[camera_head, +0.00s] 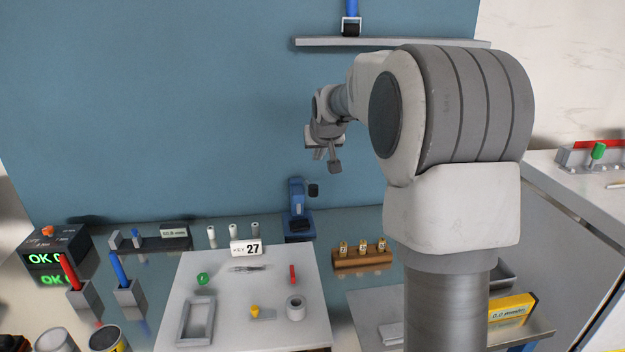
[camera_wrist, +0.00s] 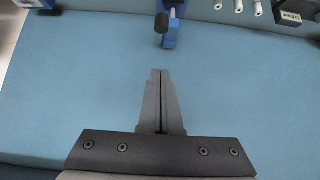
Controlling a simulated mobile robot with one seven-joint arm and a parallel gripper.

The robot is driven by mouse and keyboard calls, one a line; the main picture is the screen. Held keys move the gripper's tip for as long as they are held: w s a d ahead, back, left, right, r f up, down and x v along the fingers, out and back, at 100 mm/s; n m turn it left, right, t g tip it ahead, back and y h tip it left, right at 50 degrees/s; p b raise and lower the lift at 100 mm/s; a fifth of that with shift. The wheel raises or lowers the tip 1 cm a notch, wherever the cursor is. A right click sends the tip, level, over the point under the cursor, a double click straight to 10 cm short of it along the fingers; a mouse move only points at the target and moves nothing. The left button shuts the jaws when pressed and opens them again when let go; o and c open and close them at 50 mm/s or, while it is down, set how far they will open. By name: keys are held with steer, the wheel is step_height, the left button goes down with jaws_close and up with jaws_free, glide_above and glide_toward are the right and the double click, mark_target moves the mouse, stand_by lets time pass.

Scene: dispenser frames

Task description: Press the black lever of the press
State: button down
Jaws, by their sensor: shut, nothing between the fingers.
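The blue press (camera_head: 296,212) stands at the back of the table against the blue wall. Its black lever (camera_head: 314,190) sticks out to the right near the top and ends in a knob. In the wrist view the press (camera_wrist: 172,14) shows at the top edge, partly cut off, with the black lever knob (camera_wrist: 161,23) on it. My gripper (camera_head: 334,166) is in the air above the lever and slightly right of it in the head view. In the wrist view its fingers (camera_wrist: 161,73) are together and empty, apart from the knob.
A white board (camera_head: 245,310) with small parts lies in front of the press. A wooden block with several small items (camera_head: 362,257) stands to the right, and white cylinders (camera_head: 233,232) to the left. A wall shelf (camera_head: 390,42) is above. The air around the gripper is clear.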

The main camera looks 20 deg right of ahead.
steer(key=shift+f, duration=0.1)
steer(key=p, duration=0.2)
glide_above(310, 185)
steer(key=s, duration=0.3)
step_height(310, 185, down, 7)
steer(key=f, duration=0.4)
steer(key=shift+w+d, duration=0.15)
steer(key=shift+w, duration=0.1)
